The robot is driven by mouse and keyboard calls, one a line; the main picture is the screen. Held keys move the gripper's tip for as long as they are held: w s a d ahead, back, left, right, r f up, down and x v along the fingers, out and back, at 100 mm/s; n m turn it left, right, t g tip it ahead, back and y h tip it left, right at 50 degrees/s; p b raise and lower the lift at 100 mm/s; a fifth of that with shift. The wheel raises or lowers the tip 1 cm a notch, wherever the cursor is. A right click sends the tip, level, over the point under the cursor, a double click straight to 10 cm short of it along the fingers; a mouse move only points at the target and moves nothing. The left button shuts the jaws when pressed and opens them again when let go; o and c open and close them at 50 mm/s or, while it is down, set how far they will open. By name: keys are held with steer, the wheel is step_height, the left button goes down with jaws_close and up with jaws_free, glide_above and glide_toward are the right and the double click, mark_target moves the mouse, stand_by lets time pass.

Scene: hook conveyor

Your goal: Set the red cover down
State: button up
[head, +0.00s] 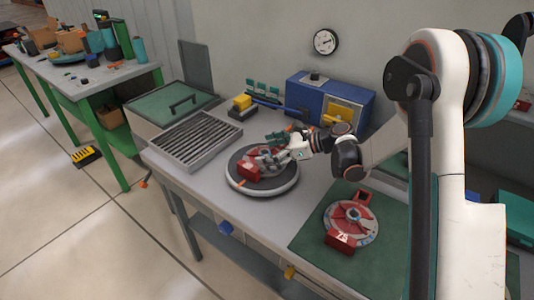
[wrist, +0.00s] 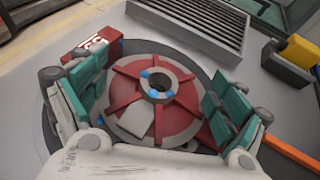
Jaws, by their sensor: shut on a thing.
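The red cover (wrist: 130,90), a round disc with red spokes, grey panels, blue dots and a central hole, fills the middle of the wrist view. A red block with white marking (wrist: 92,46) sits at its upper left edge. In the head view the cover (head: 250,172) is at the round grey turntable (head: 236,187) on the bench. My gripper (head: 272,158) is shut on the cover, with teal finger pads on both sides of it in the wrist view (wrist: 155,92). Whether the cover touches the turntable is hidden.
A similar red and grey disc marked 75 (head: 350,222) lies on a green mat (head: 310,244) to the right. A slotted grey tray (head: 197,140) stands to the left. A blue box (head: 310,94) and a yellow-topped block (head: 242,104) are behind.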

steer(key=shift+f, duration=0.1)
steer(key=o, duration=1.6)
